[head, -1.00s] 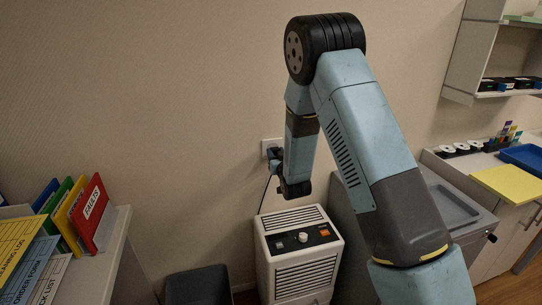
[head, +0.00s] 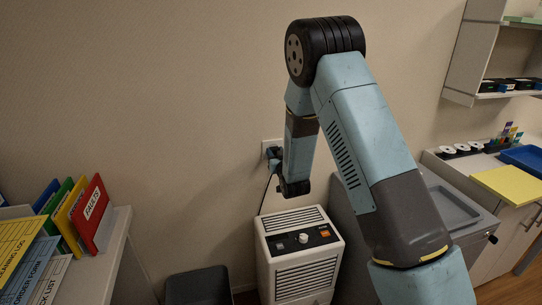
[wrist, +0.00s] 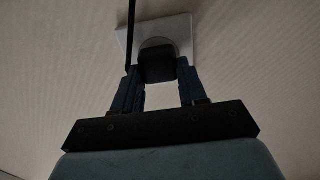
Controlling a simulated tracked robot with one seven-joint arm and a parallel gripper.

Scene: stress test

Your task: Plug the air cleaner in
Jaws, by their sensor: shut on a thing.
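The air cleaner (head: 300,262) is a white box with a slatted front and a dark control panel on top, standing on the floor against the wall. A white wall socket (head: 267,146) sits above it; in the wrist view its plate (wrist: 181,32) fills the upper middle. My gripper (wrist: 156,72) is shut on a dark plug (wrist: 157,66), one finger on each side. The plug is at the round face of the socket; I cannot tell how deep it sits. A dark cord (wrist: 131,28) runs past the plate, and the cord (head: 266,195) hangs toward the air cleaner.
A grey bin (head: 198,287) stands left of the air cleaner. A shelf with colored binders (head: 90,215) is at the left. A counter with a grey basin (head: 450,205), a yellow sheet (head: 508,184) and a blue tray (head: 524,157) is at the right.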

